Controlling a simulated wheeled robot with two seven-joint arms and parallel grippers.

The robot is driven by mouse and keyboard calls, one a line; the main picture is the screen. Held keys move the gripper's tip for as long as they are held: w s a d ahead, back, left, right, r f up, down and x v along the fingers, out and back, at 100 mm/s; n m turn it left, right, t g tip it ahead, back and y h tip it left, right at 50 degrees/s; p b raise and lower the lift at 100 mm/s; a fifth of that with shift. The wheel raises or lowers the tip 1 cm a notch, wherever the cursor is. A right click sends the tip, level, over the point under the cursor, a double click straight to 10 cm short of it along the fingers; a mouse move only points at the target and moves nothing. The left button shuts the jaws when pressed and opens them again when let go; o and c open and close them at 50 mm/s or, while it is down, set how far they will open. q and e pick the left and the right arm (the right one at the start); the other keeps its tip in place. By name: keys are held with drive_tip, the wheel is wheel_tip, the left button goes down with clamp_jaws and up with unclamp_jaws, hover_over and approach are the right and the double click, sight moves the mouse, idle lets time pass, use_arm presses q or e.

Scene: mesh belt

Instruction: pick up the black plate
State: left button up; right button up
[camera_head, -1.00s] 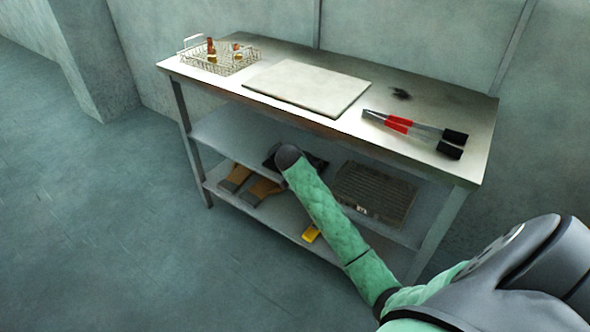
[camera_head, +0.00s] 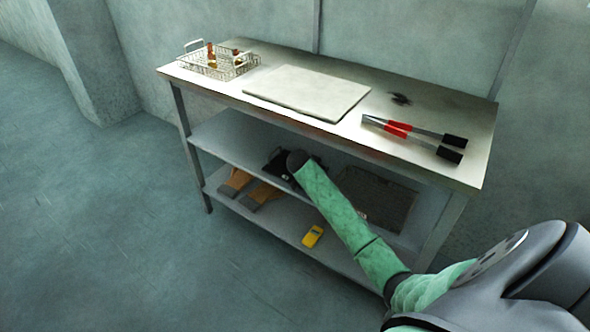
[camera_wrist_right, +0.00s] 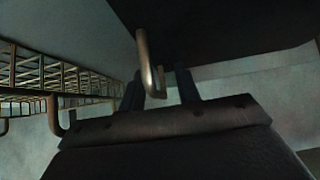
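A black object (camera_head: 275,164), which looks like the black plate, lies on the middle shelf, mostly hidden behind the end of my right arm. In the right wrist view two dark fingers of my right gripper (camera_wrist_right: 160,90) stand apart. A thin curved metal handle (camera_wrist_right: 150,62) shows between or just in front of them. A large dark flat surface (camera_wrist_right: 225,25) fills the top of that view; I cannot tell if it is the plate. My left gripper is out of view.
A dark ridged mat (camera_head: 385,195) lies right on the middle shelf. Gloves (camera_head: 258,195) and a yellow item (camera_head: 313,236) lie below. A mesh (camera_wrist_right: 50,75) is left in the wrist view.

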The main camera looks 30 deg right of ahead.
clamp_jaws()
drive_tip(key=shift+r, duration=0.1)
idle(1.3)
